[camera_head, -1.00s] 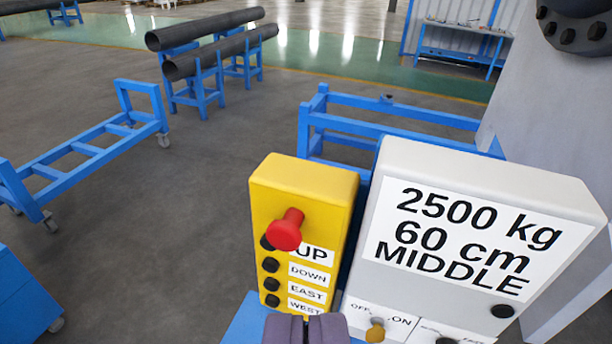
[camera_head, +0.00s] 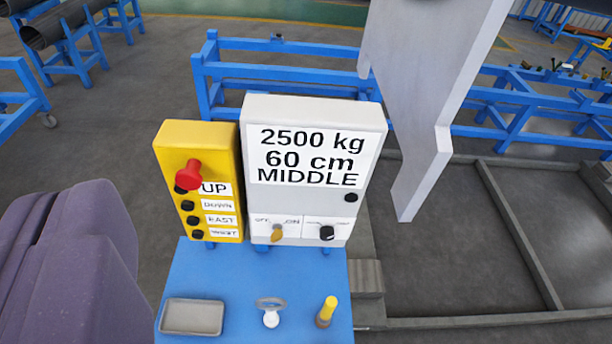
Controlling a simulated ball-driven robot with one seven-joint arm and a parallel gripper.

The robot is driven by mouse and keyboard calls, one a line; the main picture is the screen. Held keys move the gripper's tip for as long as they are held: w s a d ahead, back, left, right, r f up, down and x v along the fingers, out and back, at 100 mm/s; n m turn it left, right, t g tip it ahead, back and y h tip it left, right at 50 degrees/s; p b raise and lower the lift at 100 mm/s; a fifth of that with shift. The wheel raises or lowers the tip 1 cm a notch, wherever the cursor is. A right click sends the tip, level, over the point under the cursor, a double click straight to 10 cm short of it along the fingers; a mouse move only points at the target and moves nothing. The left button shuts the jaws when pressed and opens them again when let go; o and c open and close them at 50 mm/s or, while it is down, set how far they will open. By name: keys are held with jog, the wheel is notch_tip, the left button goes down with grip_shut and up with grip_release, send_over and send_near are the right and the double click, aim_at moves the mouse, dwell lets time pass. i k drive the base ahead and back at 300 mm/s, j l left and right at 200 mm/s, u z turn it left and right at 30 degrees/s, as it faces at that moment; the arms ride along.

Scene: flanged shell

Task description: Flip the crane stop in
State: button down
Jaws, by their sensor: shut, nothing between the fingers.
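The yellow crane control box (camera_head: 168,150) stands upright on a blue stand, left of the middle. A red stop knob (camera_head: 188,174) sticks out from its upper front face, partly covering the top black button. Several black buttons run down the left side, beside labels UP, DOWN, EAST and a lowest one blurred now. My gripper (camera_head: 85,235) is large and purple-grey at the lower left, close to the camera. Its fingers are together and hold nothing. In the picture it lies left of and below the knob, apart from it; the depth between them is hard to judge.
A white box (camera_head: 318,204) reading 2500 kg, 60 cm, MIDDLE stands right of the yellow box, with two small knobs. A grey tray (camera_head: 192,317), a ring-topped item (camera_head: 271,312) and a yellow-topped peg (camera_head: 326,312) sit on the blue stand (camera_head: 240,275). A grey plate (camera_head: 415,120) hangs at right.

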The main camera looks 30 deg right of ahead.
aim_at(189, 178)
jog(key=k+j+z, duration=0.1)
jog(key=j, duration=0.15)
jog(key=k+j+z, duration=0.15)
jog(key=i+j+u, duration=0.55)
jog(key=i+j, duration=0.15)
